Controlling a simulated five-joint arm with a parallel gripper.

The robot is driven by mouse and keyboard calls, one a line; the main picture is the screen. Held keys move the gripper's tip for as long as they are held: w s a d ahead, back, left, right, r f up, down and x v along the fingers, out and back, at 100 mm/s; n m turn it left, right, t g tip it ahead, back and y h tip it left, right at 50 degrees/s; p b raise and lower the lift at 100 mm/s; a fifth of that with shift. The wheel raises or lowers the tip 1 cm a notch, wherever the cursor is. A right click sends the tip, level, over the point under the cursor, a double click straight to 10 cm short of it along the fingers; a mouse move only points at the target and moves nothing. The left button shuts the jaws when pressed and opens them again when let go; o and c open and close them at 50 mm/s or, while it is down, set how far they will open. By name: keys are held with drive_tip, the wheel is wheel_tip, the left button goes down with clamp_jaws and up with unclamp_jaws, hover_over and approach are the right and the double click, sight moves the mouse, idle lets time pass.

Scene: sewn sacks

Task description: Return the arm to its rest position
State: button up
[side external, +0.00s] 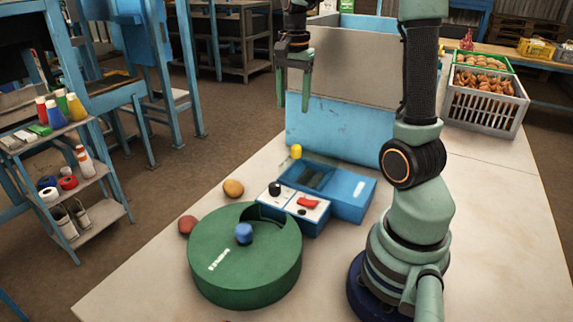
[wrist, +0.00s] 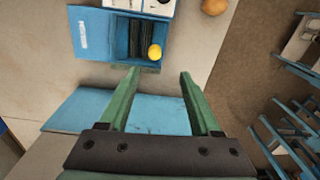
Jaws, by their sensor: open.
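My gripper (side external: 294,86) hangs in the air at the top of the side view, above and in front of the grey and blue bin, with its two green fingers pointing down. In the wrist view, my gripper (wrist: 158,75) has its fingers wide apart, with nothing between them. My green arm stands on its base at the right of the table in the side view.
Crates (side external: 486,102) stand back right.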

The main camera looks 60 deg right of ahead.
drive_tip(key=s+a+n+t, duration=0.2)
drive_tip(key=a+n, duration=0.6)
drive_tip(key=a, duration=0.2)
drive_tip(key=s+a+r+n+t, duration=0.1)
drive_tip(key=s+a+n+t, duration=0.1)
drive_tip(key=a+n, duration=0.7)
drive_tip(key=shift+s+a+t, duration=0.35)
drive_tip(key=shift+a+t, duration=0.25)
drive_tip(key=shift+a, duration=0.1)
drive_tip(key=shift+r, duration=0.1)
